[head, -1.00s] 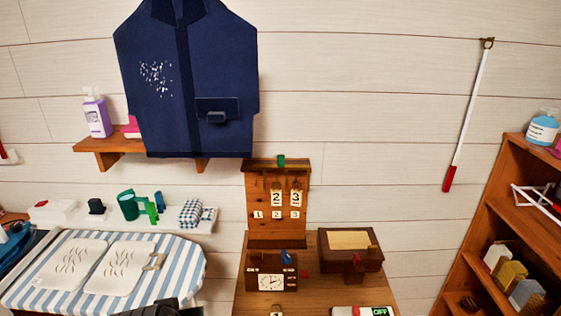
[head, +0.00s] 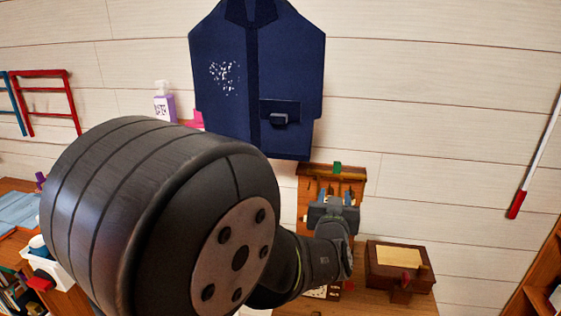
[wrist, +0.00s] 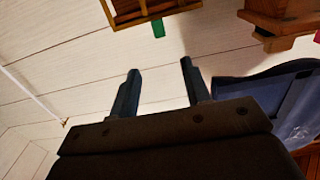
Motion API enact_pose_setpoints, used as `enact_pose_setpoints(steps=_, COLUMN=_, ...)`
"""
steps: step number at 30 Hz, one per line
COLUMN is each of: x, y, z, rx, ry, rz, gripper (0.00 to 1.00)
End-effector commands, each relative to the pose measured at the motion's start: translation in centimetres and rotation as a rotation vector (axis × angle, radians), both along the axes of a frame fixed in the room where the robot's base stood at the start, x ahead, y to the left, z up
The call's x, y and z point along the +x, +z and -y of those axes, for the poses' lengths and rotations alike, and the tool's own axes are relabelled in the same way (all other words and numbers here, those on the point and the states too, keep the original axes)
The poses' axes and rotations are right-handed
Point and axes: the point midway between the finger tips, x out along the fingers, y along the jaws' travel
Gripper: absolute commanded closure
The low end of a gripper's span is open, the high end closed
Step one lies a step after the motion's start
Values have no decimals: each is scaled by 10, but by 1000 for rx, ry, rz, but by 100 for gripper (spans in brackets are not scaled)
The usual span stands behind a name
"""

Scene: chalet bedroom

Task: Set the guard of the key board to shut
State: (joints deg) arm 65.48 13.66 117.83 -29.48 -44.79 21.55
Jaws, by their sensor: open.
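The wooden key board (head: 314,172) stands against the wall behind the table, below the navy coat. A small green tab (head: 337,168) is at its top edge. I cannot clearly make out the guard or tell how it stands. My gripper (head: 333,198) is in front of the board and hides its lower part. In the wrist view my gripper (wrist: 159,66) is open and empty. There the board's edge (wrist: 153,15) and the green tab (wrist: 158,28) are beyond the fingertips, with a gap between.
The navy coat (head: 290,70) hangs just above and left of the board. A brown box with a pale top (head: 398,257) stands on the table (head: 385,306) to the right. My large arm link covers the left middle of the head view.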

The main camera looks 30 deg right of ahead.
Motion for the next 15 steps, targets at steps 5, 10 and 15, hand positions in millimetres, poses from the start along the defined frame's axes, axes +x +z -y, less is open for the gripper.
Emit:
enact_pose_setpoints(steps=5, x=7, y=0, z=10, rx=-8, ry=5, rz=11, gripper=56)
enact_pose_setpoints(steps=10, x=28, y=-1, z=30, rx=-6, ry=5, rz=9, gripper=56)
enact_pose_setpoints(steps=15, x=54, y=-1, z=56, rx=-6, ry=5, rz=9, gripper=56)
